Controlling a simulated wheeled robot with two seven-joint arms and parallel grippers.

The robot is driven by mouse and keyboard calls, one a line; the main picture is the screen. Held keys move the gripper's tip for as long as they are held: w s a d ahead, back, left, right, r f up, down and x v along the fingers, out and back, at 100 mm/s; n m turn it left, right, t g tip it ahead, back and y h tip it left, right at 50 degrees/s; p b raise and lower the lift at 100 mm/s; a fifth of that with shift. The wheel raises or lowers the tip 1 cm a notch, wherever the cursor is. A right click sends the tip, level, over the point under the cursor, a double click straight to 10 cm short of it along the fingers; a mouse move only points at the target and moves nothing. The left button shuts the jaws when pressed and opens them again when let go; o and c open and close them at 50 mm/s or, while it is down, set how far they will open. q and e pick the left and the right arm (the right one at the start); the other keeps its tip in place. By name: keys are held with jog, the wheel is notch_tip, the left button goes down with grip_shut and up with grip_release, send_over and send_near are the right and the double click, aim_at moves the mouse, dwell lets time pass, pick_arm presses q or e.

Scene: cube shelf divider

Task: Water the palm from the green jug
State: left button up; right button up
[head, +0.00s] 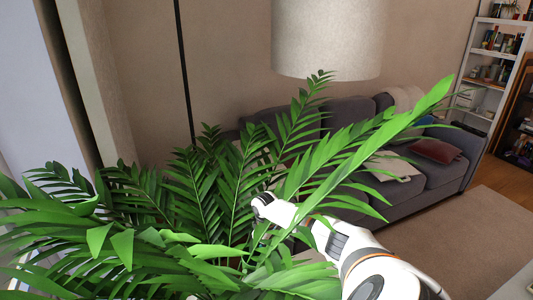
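The palm (235,190) fills the left and lower middle of the head view, its green fronds spread wide. Its pot and the base of its stems are hidden by the leaves. My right arm comes in from the lower right and reaches in among the fronds. Leaves cross in front of its far end, so the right gripper and anything it might hold are hidden. I see no green jug in this view. My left arm and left gripper do not show.
A large pale lampshade (328,38) hangs above the palm. A grey sofa (447,172) with cushions stands behind, on a beige rug (455,235). A white shelf (490,70) with books and jars is at the far right. A thin dark pole (184,75) stands against the wall.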

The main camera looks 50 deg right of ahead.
jog(key=shift+w+d+f+y+b, duration=0.15)
jog(key=shift+f+y+b, duration=0.35)
jog(key=shift+f+b, duration=0.3)
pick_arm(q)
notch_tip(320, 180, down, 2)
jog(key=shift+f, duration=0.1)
pick_arm(e)
jog(key=shift+r, duration=0.3)
pick_arm(q)
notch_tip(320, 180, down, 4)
jog(key=b, duration=0.3)
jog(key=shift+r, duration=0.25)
pick_arm(e)
jog(key=d+r, duration=0.4)
jog(key=d, duration=0.2)
jog(key=shift+w, duration=0.4)
